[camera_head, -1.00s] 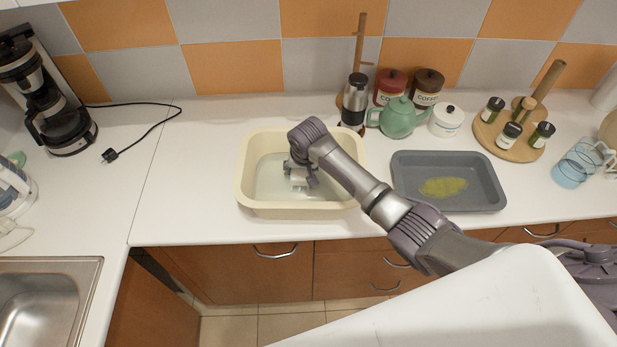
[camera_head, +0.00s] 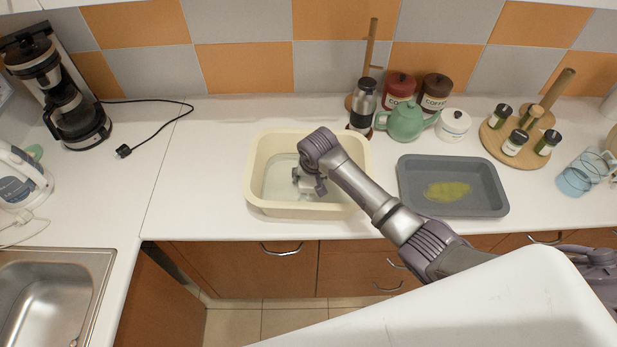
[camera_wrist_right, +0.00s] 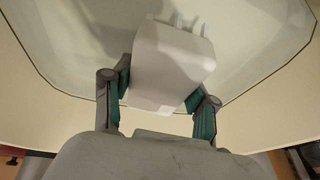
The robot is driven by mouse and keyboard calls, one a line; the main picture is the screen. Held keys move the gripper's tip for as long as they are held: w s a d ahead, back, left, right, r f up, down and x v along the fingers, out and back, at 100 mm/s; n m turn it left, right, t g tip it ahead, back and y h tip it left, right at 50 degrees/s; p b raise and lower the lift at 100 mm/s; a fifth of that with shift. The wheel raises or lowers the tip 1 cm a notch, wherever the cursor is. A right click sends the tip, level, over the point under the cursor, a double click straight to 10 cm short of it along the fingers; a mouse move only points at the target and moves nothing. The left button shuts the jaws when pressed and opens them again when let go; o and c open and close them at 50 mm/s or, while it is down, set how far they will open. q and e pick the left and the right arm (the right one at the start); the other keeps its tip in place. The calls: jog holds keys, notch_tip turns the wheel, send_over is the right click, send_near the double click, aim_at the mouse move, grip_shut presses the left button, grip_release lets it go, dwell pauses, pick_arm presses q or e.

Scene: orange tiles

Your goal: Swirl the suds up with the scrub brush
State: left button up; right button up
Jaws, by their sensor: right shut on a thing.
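A cream basin (camera_head: 257,203) stands on the white counter, with pale, clear-looking liquid (camera_head: 279,180) in it. I cannot make out distinct suds. My right gripper (camera_head: 310,183) reaches down into the basin from the right. In the right wrist view, my right gripper (camera_wrist_right: 157,92) is shut on a whitish, block-shaped scrub brush (camera_wrist_right: 170,68), with a finger on each side. Short pale bristles or prongs show at its far end, over the basin floor. In the head view the brush is mostly hidden by the gripper. My left gripper is not in view.
A grey tray (camera_head: 410,195) with a yellow-green patch (camera_head: 448,191) lies right of the basin. Behind stand a flask (camera_head: 362,103), a green teapot (camera_head: 405,121) and canisters (camera_head: 434,92). A coffee maker (camera_head: 70,110) is at the left, above a sink (camera_head: 60,300).

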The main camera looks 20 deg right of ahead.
jog(key=shift+w+d+r, duration=0.1)
jog(key=shift+d+r, duration=0.1)
jog(key=shift+r, duration=1.6)
jog(key=shift+w+d+r, duration=0.1)
jog(key=shift+d+r, duration=0.1)
jog(key=shift+r, duration=1.6)
jog(key=shift+d+r, duration=0.2)
jog(key=shift+r, duration=1.6)
jog(key=shift+r, duration=2.5)
